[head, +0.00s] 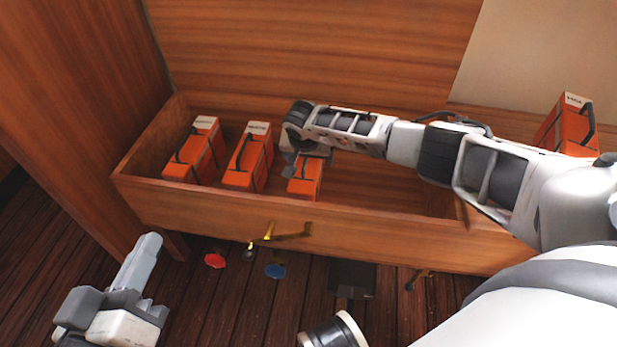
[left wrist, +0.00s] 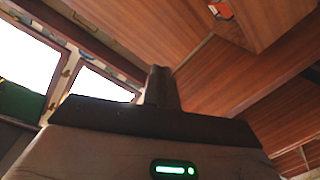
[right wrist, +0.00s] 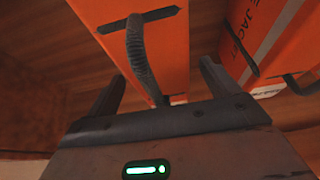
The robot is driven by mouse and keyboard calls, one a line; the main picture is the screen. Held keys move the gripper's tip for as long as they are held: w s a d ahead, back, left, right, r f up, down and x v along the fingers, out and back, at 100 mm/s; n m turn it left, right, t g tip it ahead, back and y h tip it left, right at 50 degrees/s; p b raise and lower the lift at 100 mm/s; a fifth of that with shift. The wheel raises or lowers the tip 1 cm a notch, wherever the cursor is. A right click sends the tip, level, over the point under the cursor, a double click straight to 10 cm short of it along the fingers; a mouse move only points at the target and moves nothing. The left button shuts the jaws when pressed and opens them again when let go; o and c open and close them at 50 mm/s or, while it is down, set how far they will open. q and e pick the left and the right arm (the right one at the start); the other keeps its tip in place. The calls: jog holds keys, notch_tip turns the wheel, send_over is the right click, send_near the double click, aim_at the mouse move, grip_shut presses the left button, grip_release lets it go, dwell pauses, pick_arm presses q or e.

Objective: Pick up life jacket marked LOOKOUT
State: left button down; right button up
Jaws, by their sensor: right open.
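Several orange life jacket packs with black straps and white labels are in view; I cannot read which is marked LOOKOUT. In the open wooden bin stand a left pack (head: 197,152), a middle pack (head: 249,158) and a third pack (head: 306,178), whose label end is hidden under my right gripper (head: 303,155). In the right wrist view, the open right gripper (right wrist: 160,85) has a strap handle (right wrist: 140,58) of an orange pack (right wrist: 160,40) between its fingers. My left gripper (head: 148,250) is shut and empty, low at the left, outside the bin.
The bin's front wall (head: 330,232) runs across the view. Another orange pack (head: 568,128) stands at the far right. A red disc (head: 215,260), a blue disc (head: 275,271) and a dark flat piece (head: 352,278) show below the bin. A wooden panel stands left.

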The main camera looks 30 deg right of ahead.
jog(key=shift+c, duration=0.4)
grip_shut()
jog(key=shift+w+r, duration=0.1)
jog(key=shift+r, duration=0.05)
